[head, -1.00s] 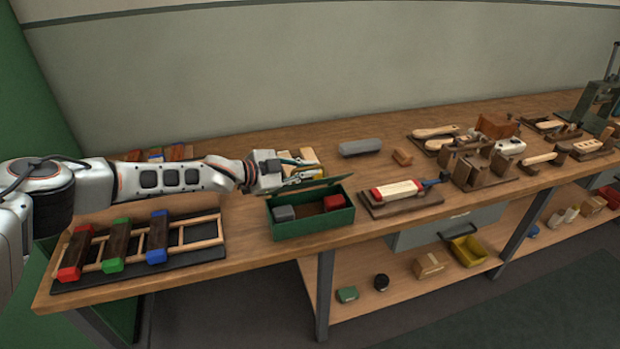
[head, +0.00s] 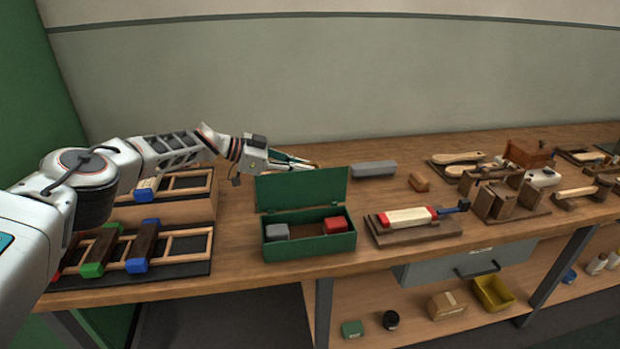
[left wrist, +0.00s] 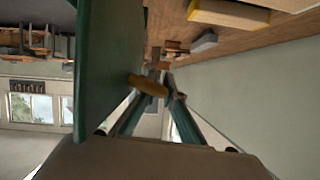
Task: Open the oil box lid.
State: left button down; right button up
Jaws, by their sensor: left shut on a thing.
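The green oil box (head: 310,247) stands on the bench with a grey block (head: 276,231) and a red block (head: 335,224) inside. Its green lid (head: 303,190) stands up at the rear edge, so the box is open. The lid also shows close up in the left wrist view (left wrist: 108,60). My left gripper (head: 312,165) is behind the lid at its top. In the left wrist view its fingers (left wrist: 155,88) are shut on a wooden-coloured knob (left wrist: 147,85) beside the lid. The lid hides part of the gripper in the head view. My right gripper is not in view.
A brush head with red ends (head: 410,218) lies on a board right of the box. Racks with coloured-end blocks (head: 140,245) stand at left. A wall is behind the bench.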

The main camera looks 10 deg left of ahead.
pick_arm(q)
jog(key=w+b, duration=0.1)
jog(key=b, duration=0.1)
jog(key=w+n+g+b, duration=0.1)
jog(key=b, duration=0.2)
jog(key=shift+w+a+n+b, duration=0.25)
jog(key=shift+a+n+b, duration=0.05)
jog(key=shift+b, duration=0.05)
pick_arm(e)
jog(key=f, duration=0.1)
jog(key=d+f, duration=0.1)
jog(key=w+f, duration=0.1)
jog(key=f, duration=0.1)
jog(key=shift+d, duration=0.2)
pick_arm(q)
jog(key=shift+r, duration=0.15)
jog(key=c, duration=2.4)
grip_release()
jog(key=shift+s+d, duration=0.1)
jog(key=shift+f, duration=0.25)
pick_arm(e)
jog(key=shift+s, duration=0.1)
pick_arm(q)
jog(key=v, duration=1.2)
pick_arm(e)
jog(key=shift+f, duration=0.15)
